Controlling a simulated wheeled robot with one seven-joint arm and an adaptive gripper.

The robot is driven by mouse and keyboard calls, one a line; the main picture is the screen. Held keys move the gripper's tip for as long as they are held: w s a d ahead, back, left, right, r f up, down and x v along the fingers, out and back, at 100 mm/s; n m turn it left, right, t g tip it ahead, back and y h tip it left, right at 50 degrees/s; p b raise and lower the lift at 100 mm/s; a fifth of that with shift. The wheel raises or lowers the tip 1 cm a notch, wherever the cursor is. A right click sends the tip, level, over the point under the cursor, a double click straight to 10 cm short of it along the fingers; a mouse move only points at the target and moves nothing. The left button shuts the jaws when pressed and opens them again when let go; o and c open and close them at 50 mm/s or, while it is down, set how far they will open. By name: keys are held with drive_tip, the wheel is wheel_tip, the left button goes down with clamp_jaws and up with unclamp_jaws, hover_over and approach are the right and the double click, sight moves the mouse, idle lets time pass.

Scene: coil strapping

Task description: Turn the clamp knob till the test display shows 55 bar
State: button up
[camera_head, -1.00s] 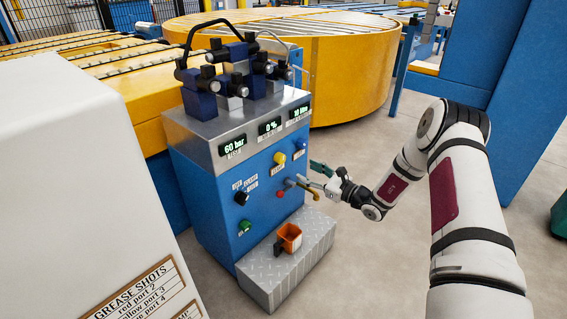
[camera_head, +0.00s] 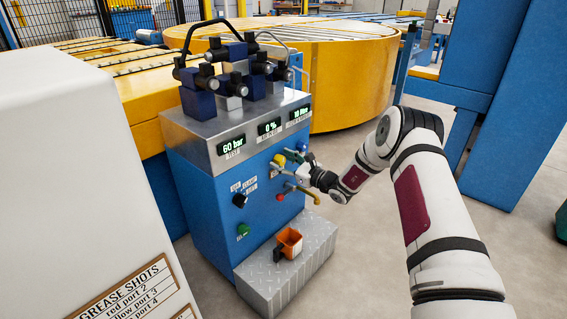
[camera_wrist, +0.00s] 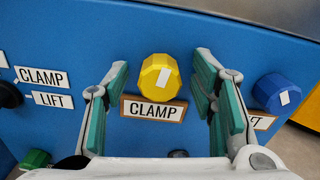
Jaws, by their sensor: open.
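The clamp knob (camera_wrist: 160,78) is a yellow faceted knob with a white mark, above a wooden "CLAMP" label (camera_wrist: 153,109) on the blue panel. In the wrist view my gripper (camera_wrist: 163,82) is open, with one green-padded finger on each side of the knob and a gap on both sides. Whether the fingertips reach the knob's depth is unclear. In the head view the knob (camera_head: 279,160) shows just beyond my gripper (camera_head: 293,165). The test display (camera_head: 231,147) reads 60 bar.
A blue knob (camera_wrist: 276,93) sits to the right. A black selector (camera_wrist: 9,95) and a green button (camera_wrist: 36,159) are at left. A brass-coloured lever (camera_head: 305,193) sticks out below my gripper.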

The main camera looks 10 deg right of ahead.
drive_tip(key=c, duration=1.1)
drive_tip(key=shift+n+b, duration=0.65)
drive_tip(key=shift+n, duration=0.75)
drive_tip(key=shift+c, duration=0.2)
drive_tip(key=o, duration=1.1)
drive_tip(key=shift+o, duration=0.2)
drive_tip(key=v, duration=1.2)
drive_tip(key=shift+a, duration=0.1)
